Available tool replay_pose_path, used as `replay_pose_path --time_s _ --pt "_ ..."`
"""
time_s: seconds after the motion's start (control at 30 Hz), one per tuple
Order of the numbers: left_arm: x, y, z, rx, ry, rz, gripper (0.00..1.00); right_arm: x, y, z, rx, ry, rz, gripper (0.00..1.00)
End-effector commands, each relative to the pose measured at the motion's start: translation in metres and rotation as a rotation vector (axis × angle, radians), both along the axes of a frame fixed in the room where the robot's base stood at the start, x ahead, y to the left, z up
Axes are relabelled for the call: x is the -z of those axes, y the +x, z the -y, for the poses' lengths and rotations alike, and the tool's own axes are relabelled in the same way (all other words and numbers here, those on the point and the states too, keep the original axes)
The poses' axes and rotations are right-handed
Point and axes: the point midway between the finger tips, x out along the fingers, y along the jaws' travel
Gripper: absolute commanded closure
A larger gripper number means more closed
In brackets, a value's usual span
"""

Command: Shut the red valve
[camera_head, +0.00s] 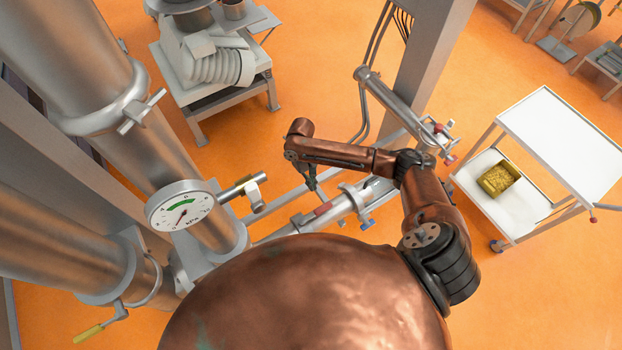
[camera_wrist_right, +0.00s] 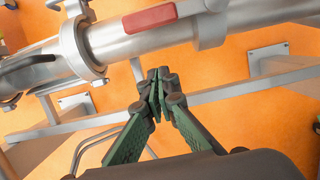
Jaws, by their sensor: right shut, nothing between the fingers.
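The red valve handle (camera_head: 322,209) sits on a horizontal grey pipe in the middle of the head view. It also shows at the top of the right wrist view (camera_wrist_right: 150,20), lying roughly along the pipe (camera_wrist_right: 120,47). My right gripper (camera_head: 313,186) is just above and beside the handle in the head view. In the wrist view its green-padded fingers (camera_wrist_right: 160,77) meet at the tips, shut and empty. The tips appear apart from the handle; the exact gap is hard to judge. My left gripper is not in view.
A round pressure gauge (camera_head: 181,206) and thick vertical pipes stand at the left. A yellow-handled valve (camera_head: 88,333) is at the lower left. A blue handle (camera_head: 367,224) is near the red one. A white cart (camera_head: 562,145) stands at the right, with open orange floor around it.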

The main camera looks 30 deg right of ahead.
Motion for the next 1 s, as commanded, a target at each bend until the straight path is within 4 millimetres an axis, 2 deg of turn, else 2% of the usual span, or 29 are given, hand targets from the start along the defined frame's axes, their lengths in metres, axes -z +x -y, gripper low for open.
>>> replay_pose_path --time_s 0.2,0.33,0.5,1.0 --pt "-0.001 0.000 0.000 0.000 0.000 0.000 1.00 0.043 -0.012 0.001 0.001 -0.001 -0.003 1.00" --pt "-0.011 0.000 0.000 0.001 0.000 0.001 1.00 0.038 -0.033 0.003 -0.002 0.000 0.000 1.00" --pt "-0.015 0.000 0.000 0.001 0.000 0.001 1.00 0.039 -0.047 0.005 -0.001 -0.002 0.001 1.00" --pt "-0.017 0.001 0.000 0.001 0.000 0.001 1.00 0.039 -0.050 0.004 0.004 -0.001 0.001 1.00"
